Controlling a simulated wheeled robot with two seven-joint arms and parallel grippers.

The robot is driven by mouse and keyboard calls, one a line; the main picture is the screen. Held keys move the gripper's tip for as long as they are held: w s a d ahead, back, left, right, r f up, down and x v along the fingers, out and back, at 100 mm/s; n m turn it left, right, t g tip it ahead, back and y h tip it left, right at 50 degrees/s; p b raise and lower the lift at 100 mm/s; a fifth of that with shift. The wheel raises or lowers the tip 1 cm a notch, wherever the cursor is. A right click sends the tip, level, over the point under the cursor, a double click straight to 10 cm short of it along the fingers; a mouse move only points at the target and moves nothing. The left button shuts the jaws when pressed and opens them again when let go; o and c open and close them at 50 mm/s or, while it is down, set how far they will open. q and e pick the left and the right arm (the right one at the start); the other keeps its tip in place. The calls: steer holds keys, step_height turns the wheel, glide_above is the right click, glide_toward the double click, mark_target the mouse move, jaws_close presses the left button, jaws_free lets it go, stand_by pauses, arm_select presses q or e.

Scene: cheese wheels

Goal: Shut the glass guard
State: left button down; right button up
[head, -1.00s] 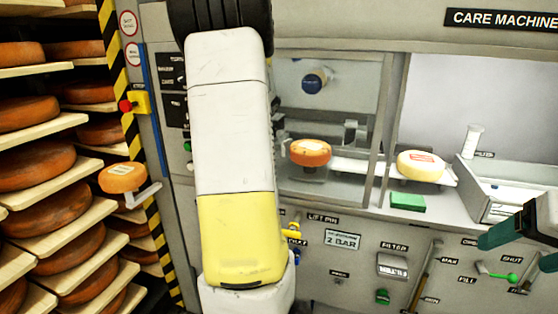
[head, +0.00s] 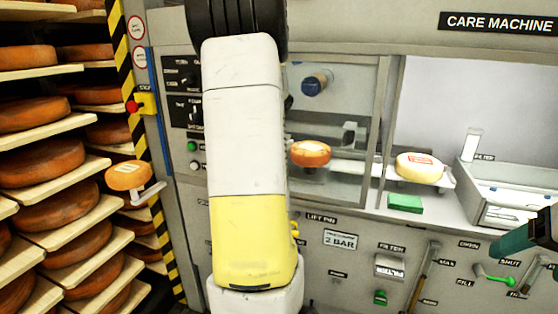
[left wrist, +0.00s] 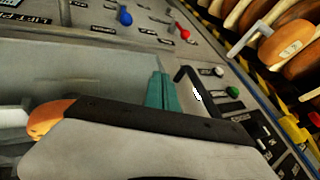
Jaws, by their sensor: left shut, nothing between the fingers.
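The glass guard (head: 345,110) is a clear framed pane on the care machine's front. It stands over the left part of the bay, with an orange cheese wheel (head: 310,153) behind it; the bay's right part is uncovered. My left arm hides the guard's left side and my left gripper in the head view. In the left wrist view my left gripper (left wrist: 160,90) shows teal fingers shut together, close beside a black bar-like handle (left wrist: 190,80); I cannot tell whether they touch. My right gripper (head: 515,238) is partly in view at the right edge, its opening unclear.
A pale cheese wheel (head: 419,167) sits in the uncovered bay, above a green block (head: 405,203). Levers and labels line the panel below. Shelves of cheese wheels (head: 45,160) stand at the left, beside a striped post (head: 135,120) and a red button (head: 132,107).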

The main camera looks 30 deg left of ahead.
arm_select(q)
steer(key=v, duration=0.9)
steer(key=shift+d+r, duration=0.15)
steer(key=shift+r, duration=0.2)
